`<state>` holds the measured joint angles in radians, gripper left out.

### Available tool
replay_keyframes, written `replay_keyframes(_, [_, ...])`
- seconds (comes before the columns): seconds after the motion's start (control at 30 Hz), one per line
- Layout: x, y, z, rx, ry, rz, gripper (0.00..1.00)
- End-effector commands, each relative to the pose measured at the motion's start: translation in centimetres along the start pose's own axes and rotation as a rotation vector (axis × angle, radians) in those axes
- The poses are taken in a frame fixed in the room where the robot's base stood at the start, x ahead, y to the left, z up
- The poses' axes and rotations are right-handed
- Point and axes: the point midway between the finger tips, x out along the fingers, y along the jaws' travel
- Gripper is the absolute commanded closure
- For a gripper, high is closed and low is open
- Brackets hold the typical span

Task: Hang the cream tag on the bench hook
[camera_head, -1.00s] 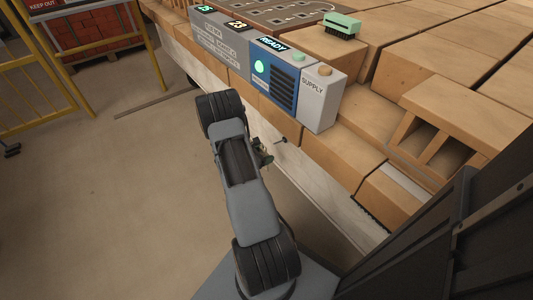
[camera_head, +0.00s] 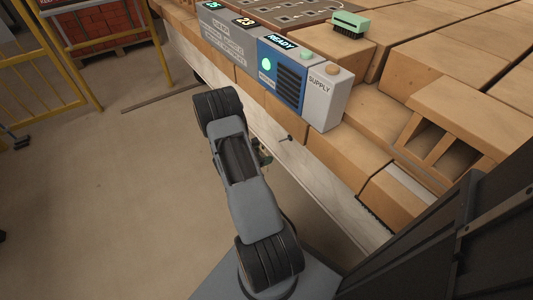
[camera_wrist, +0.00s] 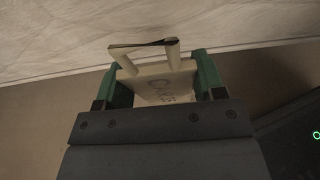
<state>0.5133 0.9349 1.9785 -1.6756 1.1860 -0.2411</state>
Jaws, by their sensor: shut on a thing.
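The cream tag (camera_wrist: 160,85) shows in the wrist view, with dark marks on its face and a cream loop (camera_wrist: 145,48) at its top. My gripper (camera_wrist: 155,75) is shut on it, with a green finger on each side. The loop is close to the pale bench side in that view; I cannot tell whether they touch. In the head view, a small dark hook (camera_head: 288,138) sticks out from the bench's pale side. My gripper (camera_head: 264,158) is mostly hidden behind my arm, just left of and below the hook. The tag cannot be made out there.
A yellow rail (camera_head: 57,75) and a red brick stack (camera_head: 95,28) stand beyond open floor.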

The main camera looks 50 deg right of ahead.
Motion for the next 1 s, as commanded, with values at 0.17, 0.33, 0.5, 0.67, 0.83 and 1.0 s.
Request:
replay_keyframes(0.17, [-1.5, 0.0, -0.5, -0.002, -0.001, 0.001, 0.61])
replay_keyframes(0.33, [-2.8, 0.0, -1.0, -0.002, -0.001, 0.001, 0.61])
replay_keyframes(0.5, [-3.7, -0.1, -1.3, -0.001, -0.001, 0.000, 0.61])
replay_keyframes(0.67, [-4.0, -0.1, -1.4, -0.001, -0.001, 0.000, 0.61])
replay_keyframes(0.83, [-4.0, -0.1, -1.5, -0.001, -0.001, 0.000, 0.61])
replay_keyframes(1.0, [-4.0, -0.1, -1.4, -0.001, -0.001, -0.001, 0.61])
